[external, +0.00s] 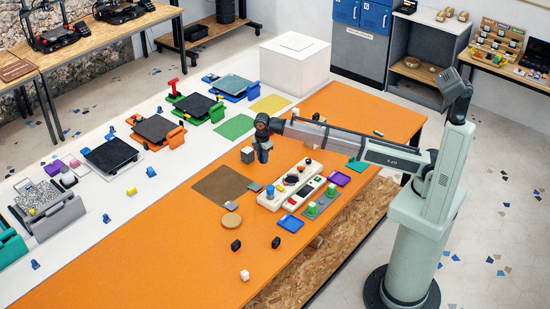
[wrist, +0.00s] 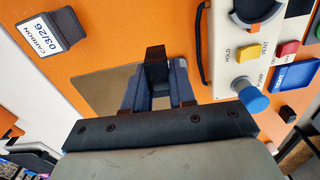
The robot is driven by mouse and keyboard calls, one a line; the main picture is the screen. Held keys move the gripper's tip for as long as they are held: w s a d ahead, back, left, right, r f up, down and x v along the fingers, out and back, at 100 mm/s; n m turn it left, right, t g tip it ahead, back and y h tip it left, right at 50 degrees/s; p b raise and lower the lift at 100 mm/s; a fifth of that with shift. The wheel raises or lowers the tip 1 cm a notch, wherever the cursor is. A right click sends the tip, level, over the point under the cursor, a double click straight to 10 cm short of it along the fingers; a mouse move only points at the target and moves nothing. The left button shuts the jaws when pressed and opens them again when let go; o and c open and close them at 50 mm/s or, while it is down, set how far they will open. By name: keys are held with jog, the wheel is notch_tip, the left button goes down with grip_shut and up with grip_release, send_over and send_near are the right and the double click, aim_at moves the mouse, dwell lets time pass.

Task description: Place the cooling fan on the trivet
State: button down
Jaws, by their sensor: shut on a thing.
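My gripper (external: 263,158) points down above the orange table, near the back edge of the brown square mat. In the wrist view my gripper (wrist: 157,82) is shut on a small dark block (wrist: 155,53), which I take for the cooling fan. Its shape is mostly hidden by the fingers. The held block is over the mat in that view. A round tan disc (external: 231,220), which looks like the trivet, lies flat on the table in front of the mat, apart from my gripper. The wrist view does not show the disc.
The brown mat (external: 222,187) lies left of a white control panel (external: 270,203) with knobs and buttons. Small black pieces (external: 236,245) lie in front.

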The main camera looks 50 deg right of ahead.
jog(key=s+a, duration=0.2)
jog(key=a, duration=1.4)
send_over(230, 221)
jog(key=shift+n, duration=0.3)
jog(key=shift+d+f, duration=0.1)
jog(key=shift+f, duration=4.3)
jog(key=shift+f, duration=0.15)
jog(key=c, duration=0.9)
grip_release()
jog(key=shift+c, duration=0.2)
notch_tip(230, 221, up, 12)
jog(key=shift+r, duration=0.2)
